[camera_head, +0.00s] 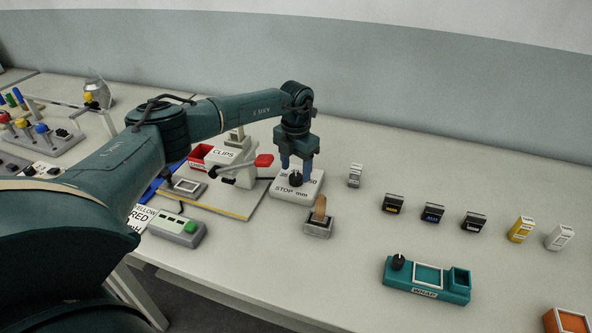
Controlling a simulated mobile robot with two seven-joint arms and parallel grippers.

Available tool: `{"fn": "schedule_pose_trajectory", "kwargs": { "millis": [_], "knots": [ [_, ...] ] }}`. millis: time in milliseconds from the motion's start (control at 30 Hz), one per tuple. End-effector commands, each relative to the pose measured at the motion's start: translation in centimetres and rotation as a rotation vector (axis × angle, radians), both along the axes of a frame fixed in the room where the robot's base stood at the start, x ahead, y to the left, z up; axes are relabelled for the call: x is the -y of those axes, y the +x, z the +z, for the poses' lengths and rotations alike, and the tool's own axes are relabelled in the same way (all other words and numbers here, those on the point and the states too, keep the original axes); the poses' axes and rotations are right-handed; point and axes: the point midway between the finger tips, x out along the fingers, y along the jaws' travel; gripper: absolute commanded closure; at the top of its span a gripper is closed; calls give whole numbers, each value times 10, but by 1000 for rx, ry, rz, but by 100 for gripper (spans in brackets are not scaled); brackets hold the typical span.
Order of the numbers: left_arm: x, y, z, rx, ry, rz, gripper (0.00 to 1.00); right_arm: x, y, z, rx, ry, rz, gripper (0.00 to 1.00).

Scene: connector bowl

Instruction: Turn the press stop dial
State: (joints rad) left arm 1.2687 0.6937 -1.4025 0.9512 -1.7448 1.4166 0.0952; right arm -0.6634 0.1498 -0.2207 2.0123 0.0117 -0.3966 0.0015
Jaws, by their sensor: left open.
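The press stop dial is a black knob (296,179) on a white block (287,192) printed "STOP mm". The block sits on the table just right of the press board. My left gripper (296,170) points straight down over the knob with its fingers on either side of it. The fingers are open. I cannot tell whether they touch the knob. My fingers and wrist hide part of the block's scale. My right gripper does not show.
The press (228,163), with a red-ended lever (264,160), stands close left. A small holder with a brown piece (319,222) is just in front. A green-buttoned box (178,229) lies front left. A teal WRAP tray (426,281) stands front right; several small blocks line the right side.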

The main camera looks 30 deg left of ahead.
Motion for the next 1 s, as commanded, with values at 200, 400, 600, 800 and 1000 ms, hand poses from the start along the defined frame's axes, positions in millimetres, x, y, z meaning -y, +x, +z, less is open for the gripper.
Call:
{"fn": "schedule_pose_trajectory", "kwargs": {
  "millis": [200,400,600,800,1000],
  "knots": [
    [0,0,-20,1,-1,0,44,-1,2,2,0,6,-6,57],
    [0,0,-23,2,0,0,44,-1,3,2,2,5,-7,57],
    [0,0,-23,2,-1,-1,51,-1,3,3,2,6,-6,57],
    [0,0,-23,2,-1,-1,67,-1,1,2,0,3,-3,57],
    [0,0,-22,2,-1,-1,84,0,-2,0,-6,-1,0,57]
  ]
}}
